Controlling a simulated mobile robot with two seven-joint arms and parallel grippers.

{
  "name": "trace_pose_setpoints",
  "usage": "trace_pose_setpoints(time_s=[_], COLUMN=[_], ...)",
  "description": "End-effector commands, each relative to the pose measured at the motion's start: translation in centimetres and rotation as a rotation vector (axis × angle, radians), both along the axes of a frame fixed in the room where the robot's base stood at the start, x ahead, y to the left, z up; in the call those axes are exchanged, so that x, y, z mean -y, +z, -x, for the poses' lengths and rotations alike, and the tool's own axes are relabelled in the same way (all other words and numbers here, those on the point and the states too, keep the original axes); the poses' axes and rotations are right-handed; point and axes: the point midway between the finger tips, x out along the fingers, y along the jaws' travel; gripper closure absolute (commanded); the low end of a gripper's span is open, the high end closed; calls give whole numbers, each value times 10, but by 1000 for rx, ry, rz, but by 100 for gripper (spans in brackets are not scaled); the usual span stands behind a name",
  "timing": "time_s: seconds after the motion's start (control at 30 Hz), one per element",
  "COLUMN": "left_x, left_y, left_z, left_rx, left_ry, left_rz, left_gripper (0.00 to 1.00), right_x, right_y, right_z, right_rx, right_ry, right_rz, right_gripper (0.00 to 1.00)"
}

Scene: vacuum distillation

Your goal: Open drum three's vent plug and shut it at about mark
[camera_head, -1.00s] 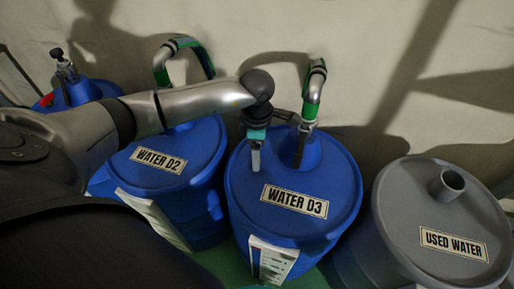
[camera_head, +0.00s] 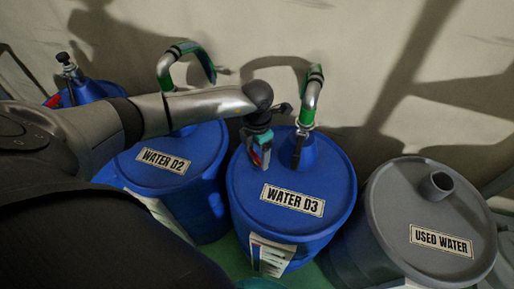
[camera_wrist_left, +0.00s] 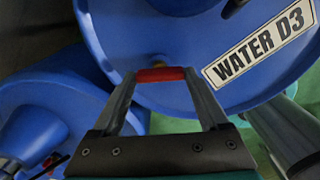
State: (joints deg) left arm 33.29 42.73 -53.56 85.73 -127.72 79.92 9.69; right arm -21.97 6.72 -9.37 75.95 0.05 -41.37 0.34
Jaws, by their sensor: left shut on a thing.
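Drum three (camera_head: 330,180) is a blue drum labelled WATER D3, in the middle right of the head view. Its lid also shows in the wrist view (camera_wrist_left: 190,35). My left gripper (camera_head: 258,164) is over the left part of this lid, beside the pipe fitting. In the wrist view the left gripper (camera_wrist_left: 160,75) is shut on the red vent plug (camera_wrist_left: 160,74). I cannot tell whether the plug is seated or clear of the lid. A white scale label (camera_head: 270,256) is on the drum's front. My right gripper is out of view.
The WATER D2 drum (camera_head: 205,150) stands close on the left. The grey USED WATER drum (camera_head: 390,205) stands on the right, with an open spout. A bent metal pipe (camera_head: 310,98) with green bands rises from drum three's lid. A pale wall is behind.

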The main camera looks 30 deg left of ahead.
Motion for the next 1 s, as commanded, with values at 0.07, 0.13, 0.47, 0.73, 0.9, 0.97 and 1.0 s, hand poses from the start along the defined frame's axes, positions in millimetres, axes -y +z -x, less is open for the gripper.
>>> trace_pose_setpoints(time_s=[0.07,0.13,0.47,0.73,0.9,0.97,1.0], left_x=[0,0,0,0,0,0,0], left_y=[1,1,0,0,0,1,1], left_z=[-1,-1,-1,-1,0,0,0], left_rx=[1,2,2,2,1,1,1], left_ry=[11,16,19,18,18,17,17], left_rz=[-1,0,0,0,-1,-1,-1], left_gripper=[78,78,78,0,0,0,0], right_x=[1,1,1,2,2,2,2], right_y=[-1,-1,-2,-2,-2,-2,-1], right_z=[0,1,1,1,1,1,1], right_rx=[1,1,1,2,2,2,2], right_ry=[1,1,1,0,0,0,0], right_rz=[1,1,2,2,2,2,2], right_gripper=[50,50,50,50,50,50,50])
